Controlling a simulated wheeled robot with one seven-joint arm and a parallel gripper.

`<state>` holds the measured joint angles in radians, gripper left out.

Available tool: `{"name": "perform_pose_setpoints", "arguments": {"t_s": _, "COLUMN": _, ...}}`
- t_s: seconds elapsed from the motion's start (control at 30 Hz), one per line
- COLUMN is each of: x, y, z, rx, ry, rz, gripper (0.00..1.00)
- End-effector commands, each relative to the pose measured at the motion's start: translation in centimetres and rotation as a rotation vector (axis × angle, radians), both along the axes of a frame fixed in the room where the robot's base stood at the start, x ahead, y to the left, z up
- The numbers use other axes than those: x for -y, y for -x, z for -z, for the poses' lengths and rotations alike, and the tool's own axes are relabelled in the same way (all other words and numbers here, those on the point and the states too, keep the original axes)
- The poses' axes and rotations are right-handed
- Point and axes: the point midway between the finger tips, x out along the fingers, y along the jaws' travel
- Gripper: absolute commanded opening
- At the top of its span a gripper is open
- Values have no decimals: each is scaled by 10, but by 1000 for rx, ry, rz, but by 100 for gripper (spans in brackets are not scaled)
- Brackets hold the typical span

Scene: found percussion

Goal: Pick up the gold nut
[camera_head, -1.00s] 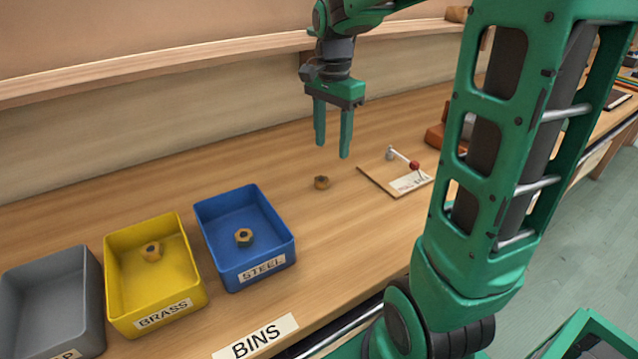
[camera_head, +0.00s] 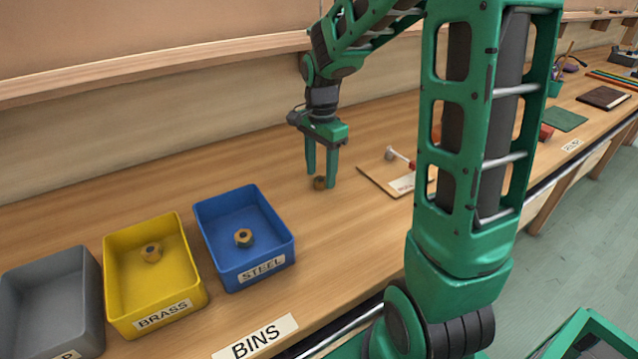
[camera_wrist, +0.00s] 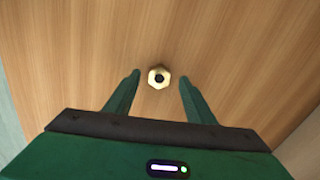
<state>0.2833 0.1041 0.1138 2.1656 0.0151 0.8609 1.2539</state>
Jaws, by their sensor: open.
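A gold nut (camera_head: 319,183) lies flat on the bare wooden bench, right of the blue bin. In the wrist view the nut (camera_wrist: 159,77) sits between and slightly ahead of the two fingertips, with its dark hole facing up. My gripper (camera_head: 321,180) points down with its fingers at the nut, apart from each other and empty; its fingertips also show in the wrist view (camera_wrist: 160,76). I cannot tell whether a finger touches the nut.
A grey bin (camera_head: 85,293) stands at the far left, and a BINS label (camera_head: 255,337) is on the front edge. A board (camera_head: 378,179) with a red-tipped lever (camera_head: 400,157) lies right of my gripper. A shelf (camera_head: 150,75) runs along the wall behind.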

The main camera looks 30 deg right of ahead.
Motion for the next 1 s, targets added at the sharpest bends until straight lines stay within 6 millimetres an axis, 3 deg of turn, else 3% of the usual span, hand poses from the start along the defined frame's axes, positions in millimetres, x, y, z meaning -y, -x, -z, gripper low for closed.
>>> {"name": "perform_pose_setpoints", "arguments": {"t_s": 0.13, "x": 0, "y": 0, "z": 11, "rx": 0, "ry": 0, "rz": 0, "gripper": 50}}
{"name": "perform_pose_setpoints", "arguments": {"t_s": 0.37, "x": 0, "y": 0, "z": 12, "rx": 1, "ry": 0, "rz": -1, "gripper": 50}}
{"name": "perform_pose_setpoints", "arguments": {"t_s": 0.57, "x": 0, "y": 0, "z": 12, "rx": 1, "ry": 0, "rz": -1, "gripper": 4}}
{"name": "perform_pose_setpoints", "arguments": {"t_s": 0.6, "x": 0, "y": 0, "z": 12, "rx": 1, "ry": 0, "rz": -1, "gripper": 2}}
{"name": "perform_pose_setpoints", "arguments": {"t_s": 1.0, "x": 0, "y": -1, "z": 6, "rx": 4, "ry": 0, "rz": -1, "gripper": 2}}
